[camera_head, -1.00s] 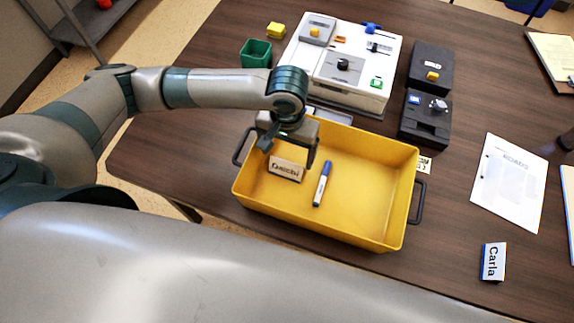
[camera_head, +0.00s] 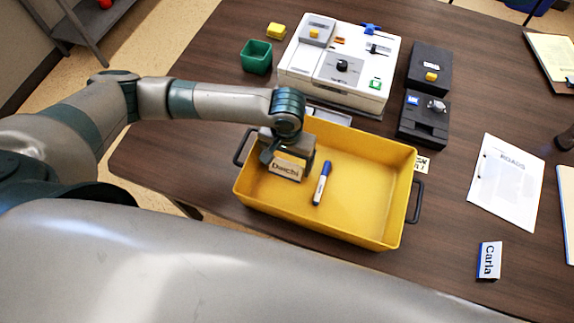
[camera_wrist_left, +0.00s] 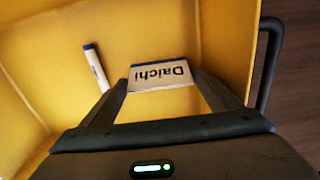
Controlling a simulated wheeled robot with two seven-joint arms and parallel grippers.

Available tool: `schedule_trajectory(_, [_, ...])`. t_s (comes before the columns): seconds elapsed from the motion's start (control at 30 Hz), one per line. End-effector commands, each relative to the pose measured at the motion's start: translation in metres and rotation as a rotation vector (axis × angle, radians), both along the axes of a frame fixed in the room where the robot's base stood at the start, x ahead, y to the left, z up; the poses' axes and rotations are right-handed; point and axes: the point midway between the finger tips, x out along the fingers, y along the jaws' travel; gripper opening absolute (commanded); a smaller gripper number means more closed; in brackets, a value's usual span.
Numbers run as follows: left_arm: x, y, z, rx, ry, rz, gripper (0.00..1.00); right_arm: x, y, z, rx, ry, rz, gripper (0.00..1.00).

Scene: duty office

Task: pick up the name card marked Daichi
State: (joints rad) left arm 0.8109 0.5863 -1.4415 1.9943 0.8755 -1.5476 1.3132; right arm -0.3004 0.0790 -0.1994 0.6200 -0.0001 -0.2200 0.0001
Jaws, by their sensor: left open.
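The name card marked Daichi (camera_head: 286,167) stands inside the yellow tray (camera_head: 385,225), near its left end. In the left wrist view the card (camera_wrist_left: 160,76) shows upside down between the tips of my left gripper (camera_wrist_left: 162,90). My left gripper (camera_head: 285,160) is down in the tray at the card. Its fingers are open, one on each side of the card. Whether they touch it I cannot tell. My right gripper is not in view.
A blue and white marker (camera_head: 322,183) lies in the tray, right of the card. Another name card, Carla (camera_head: 489,260), stands on the table at the right. A white device (camera_head: 300,75) and a green cup (camera_head: 256,57) are behind the tray.

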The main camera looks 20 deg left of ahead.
Motion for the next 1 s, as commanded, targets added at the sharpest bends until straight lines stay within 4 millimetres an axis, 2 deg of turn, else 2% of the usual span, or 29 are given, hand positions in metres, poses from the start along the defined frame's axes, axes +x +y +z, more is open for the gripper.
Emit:
schedule_trajectory(0.03, [0.000,0.000,0.000,0.000,0.000,0.000,0.84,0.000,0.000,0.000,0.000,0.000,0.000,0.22])
schedule_trajectory(0.07, [0.000,0.000,0.000,0.000,0.000,0.000,0.79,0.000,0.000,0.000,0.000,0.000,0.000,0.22])
schedule_trajectory(0.17, [0.000,0.000,0.000,0.000,0.000,0.000,0.55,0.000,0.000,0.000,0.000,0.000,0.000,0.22])
schedule_trajectory(0.2, [0.000,0.000,0.000,0.000,0.000,0.000,0.53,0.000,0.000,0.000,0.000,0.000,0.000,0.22])
schedule_trajectory(0.67, [0.001,0.000,0.007,-0.001,-0.001,0.000,0.52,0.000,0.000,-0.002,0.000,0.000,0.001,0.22])
schedule_trajectory(0.93, [0.001,-0.002,0.042,-0.003,-0.003,-0.001,0.52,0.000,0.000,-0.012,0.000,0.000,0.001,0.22])
schedule_trajectory(1.0, [-0.002,-0.018,0.048,-0.005,-0.001,-0.004,0.52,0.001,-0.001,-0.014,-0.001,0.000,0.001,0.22])
